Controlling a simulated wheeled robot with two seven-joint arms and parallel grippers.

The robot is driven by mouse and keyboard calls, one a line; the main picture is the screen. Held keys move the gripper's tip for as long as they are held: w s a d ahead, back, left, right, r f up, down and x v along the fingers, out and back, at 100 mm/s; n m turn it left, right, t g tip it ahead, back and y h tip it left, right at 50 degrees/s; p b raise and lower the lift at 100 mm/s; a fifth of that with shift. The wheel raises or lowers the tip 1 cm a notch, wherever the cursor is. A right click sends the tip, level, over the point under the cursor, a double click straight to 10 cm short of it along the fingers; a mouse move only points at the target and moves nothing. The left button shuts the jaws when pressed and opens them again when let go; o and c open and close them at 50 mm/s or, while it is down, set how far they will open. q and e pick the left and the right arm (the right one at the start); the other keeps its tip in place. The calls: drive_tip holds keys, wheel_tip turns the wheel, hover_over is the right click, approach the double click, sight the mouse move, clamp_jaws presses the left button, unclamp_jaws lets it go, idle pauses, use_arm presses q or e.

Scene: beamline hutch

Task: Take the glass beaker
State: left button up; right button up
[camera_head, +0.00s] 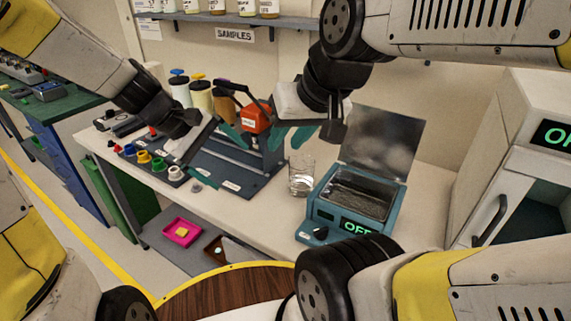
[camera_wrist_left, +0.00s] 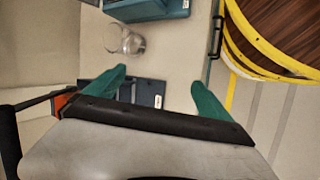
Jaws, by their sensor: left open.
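The clear glass beaker (camera_head: 301,176) stands upright on the white bench, just left of a teal heating bath. It also shows in the left wrist view (camera_wrist_left: 125,40), beyond my left fingertips and a little to the left. My left gripper (camera_head: 217,160) is open and empty, with its teal fingers apart above the dark rack board, left of the beaker. In the left wrist view the left gripper (camera_wrist_left: 160,88) has nothing between its fingers. My right gripper (camera_head: 291,138) hangs above and behind the beaker, its teal fingers apart and nothing seen between them.
The teal bath (camera_head: 322,212) has its lid raised and an OFF display. A dark board (camera_head: 240,172) with an orange-headed device stands left of the beaker. Coloured caps (camera_head: 158,164) and bottles (camera_head: 200,96) stand farther left. The bench (camera_head: 272,205) is clear in front of the beaker.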

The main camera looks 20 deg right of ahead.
sight(301, 178)
use_arm(q)
drive_tip(key=w+d+f+n+h, duration=0.2)
drive_tip(key=d+f+n, duration=0.1)
drive_tip(key=d+f, duration=0.1)
drive_tip(key=w+d+f+n+g+h, duration=0.1)
drive_tip(key=w+d+f+n+h, duration=0.1)
drive_tip(key=d+f+n, duration=0.1)
drive_tip(key=w+d+f+n+h, duration=0.2)
drive_tip(key=d+f+n, duration=0.2)
drive_tip(key=d, duration=0.3)
drive_tip(key=shift+w+d+f+n+g+h, duration=0.2)
drive_tip(key=shift+w+f+n+g+h, duration=0.15)
drive_tip(key=shift+n, duration=0.25)
drive_tip(key=x, duration=0.8)
drive_tip(key=shift+w+a+f, duration=0.15)
drive_tip(key=shift+w+f, duration=0.05)
drive_tip(key=shift+f, duration=0.1)
drive_tip(key=c, duration=1.7)
